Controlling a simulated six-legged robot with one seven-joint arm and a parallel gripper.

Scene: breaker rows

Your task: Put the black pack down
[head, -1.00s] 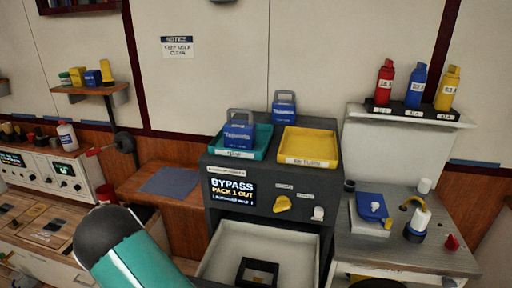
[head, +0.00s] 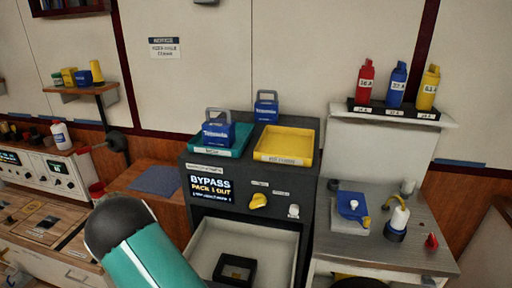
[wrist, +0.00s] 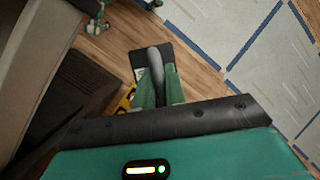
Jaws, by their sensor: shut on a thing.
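My gripper (wrist: 160,90) shows in the wrist view, its green fingers shut on the grey handle (wrist: 155,66) of the black pack (wrist: 138,60). The pack hangs over the wood floor, and the fingers and handle hide part of it. In the head view only my arm shows; the gripper and the pack are out of sight there. The dark cabinet's display (head: 211,189) reads "BYPASS PACK 1 OUT". Its open white drawer (head: 272,240) holds a black square frame (head: 250,272).
A teal tray (head: 236,150) with a blue pack (head: 216,132) and an empty-looking yellow tray (head: 286,144) stand on the cabinet. Another blue pack (head: 266,106) is behind. A blue-grey mat (head: 155,181) lies bare on the left wooden surface. A cluttered bench (head: 390,250) stands right.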

